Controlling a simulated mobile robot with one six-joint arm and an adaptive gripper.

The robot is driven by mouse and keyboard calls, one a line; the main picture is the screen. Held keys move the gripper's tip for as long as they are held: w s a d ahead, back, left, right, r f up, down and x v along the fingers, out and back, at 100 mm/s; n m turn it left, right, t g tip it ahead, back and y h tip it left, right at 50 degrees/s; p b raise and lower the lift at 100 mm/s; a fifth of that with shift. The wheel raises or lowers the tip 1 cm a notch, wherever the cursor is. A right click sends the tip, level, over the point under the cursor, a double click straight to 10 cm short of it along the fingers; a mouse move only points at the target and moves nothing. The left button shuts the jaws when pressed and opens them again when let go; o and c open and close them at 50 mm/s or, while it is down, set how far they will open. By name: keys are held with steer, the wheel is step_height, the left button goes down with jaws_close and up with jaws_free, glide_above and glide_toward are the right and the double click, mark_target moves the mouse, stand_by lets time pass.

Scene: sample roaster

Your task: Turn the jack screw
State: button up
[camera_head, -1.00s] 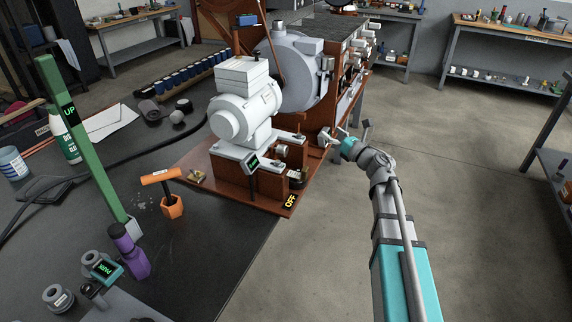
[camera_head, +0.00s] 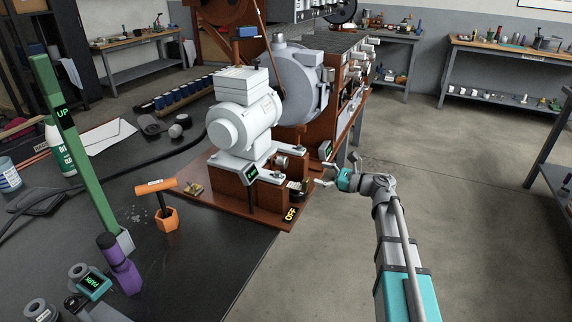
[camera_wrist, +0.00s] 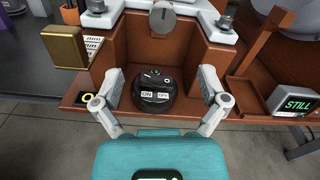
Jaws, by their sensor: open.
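A round metal screw end (camera_head: 281,161) sits between the rails under the white motor (camera_head: 243,120); I take it to be the jack screw. In the wrist view this screw end (camera_wrist: 162,17) is at the top centre, beyond my fingers. My gripper (camera_head: 325,174) is at the right side of the motor base, with fingers spread and nothing between them. Whether the fingers touch anything cannot be told.
The brown motor base (camera_head: 232,194) has block walls on both sides of the recess. A box reading STILL (camera_wrist: 296,100) stands to the right in the wrist view. Open floor (camera_head: 440,190) lies to the right.

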mark_target(286, 164)
steer(key=x, duration=1.3)
steer(key=shift+w+a, duration=0.1)
steer(key=shift+a, duration=0.2)
